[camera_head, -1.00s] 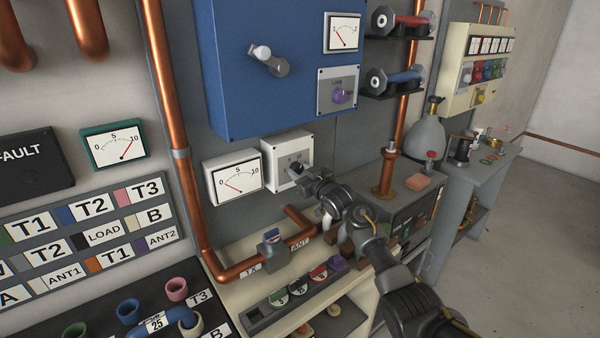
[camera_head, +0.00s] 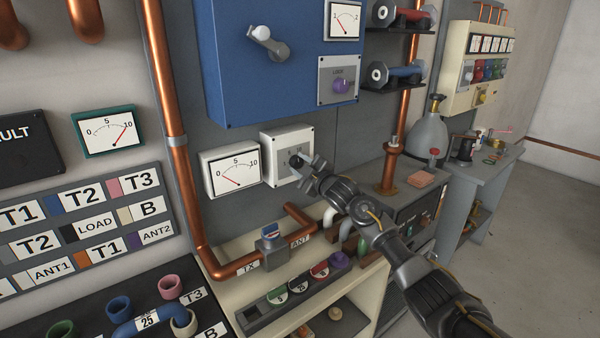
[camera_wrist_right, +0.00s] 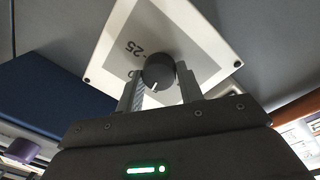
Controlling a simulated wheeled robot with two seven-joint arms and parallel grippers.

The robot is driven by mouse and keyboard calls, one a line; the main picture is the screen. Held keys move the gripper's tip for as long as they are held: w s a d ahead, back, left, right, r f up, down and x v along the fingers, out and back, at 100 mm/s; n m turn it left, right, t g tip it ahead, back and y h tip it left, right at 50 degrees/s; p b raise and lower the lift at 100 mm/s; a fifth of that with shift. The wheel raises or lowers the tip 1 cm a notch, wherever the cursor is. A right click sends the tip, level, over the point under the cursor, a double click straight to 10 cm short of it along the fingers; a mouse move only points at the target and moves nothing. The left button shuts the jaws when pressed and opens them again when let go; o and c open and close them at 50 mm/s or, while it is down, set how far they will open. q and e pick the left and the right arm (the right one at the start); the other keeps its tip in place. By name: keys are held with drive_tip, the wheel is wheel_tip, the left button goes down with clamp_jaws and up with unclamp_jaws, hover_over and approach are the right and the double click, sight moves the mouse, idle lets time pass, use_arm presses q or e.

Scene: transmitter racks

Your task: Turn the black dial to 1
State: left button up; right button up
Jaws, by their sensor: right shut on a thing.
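The black dial (camera_wrist_right: 157,70) sits on a white square box. In the wrist view it has a white pointer line, which points toward the bottom of the picture. An upside-down ".25" shows on the box's label above it. My right gripper (camera_wrist_right: 160,86) is shut on the dial, with one finger on each side. Most of the dial's scale, including any 1, is hidden or too small to read. My left gripper is not in view.
A white meter (camera_head: 232,171) is just left of the dial box. A blue cabinet (camera_head: 235,75) with a crank handle and a purple knob (camera_head: 341,86) is above. Copper pipes and a valve (camera_head: 271,246) are below. Open floor lies at the far right.

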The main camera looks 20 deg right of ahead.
drive_tip(key=n+b, duration=0.2)
drive_tip(key=n, duration=0.1)
drive_tip(key=n+b, duration=0.1)
drive_tip(key=n, duration=0.1)
drive_tip(key=shift+f, duration=0.25)
drive_tip(key=n+b, duration=0.3)
drive_tip(key=shift+n+y, duration=0.3)
drive_tip(key=shift+n, duration=0.1)
drive_tip(key=shift+n+b, duration=0.4)
drive_tip(key=shift+n, duration=0.1)
drive_tip(key=n+b, duration=0.2)
drive_tip(key=n, duration=0.1)
drive_tip(key=shift+n+y, duration=0.3)
drive_tip(key=shift+n+b, duration=0.65)
drive_tip(key=shift+n, duration=0.05)
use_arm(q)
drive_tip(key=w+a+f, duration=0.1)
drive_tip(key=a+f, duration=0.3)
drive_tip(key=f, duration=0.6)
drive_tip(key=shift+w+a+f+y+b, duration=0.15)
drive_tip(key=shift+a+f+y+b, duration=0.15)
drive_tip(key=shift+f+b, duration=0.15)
use_arm(e)
drive_tip(key=shift+n, duration=0.7)
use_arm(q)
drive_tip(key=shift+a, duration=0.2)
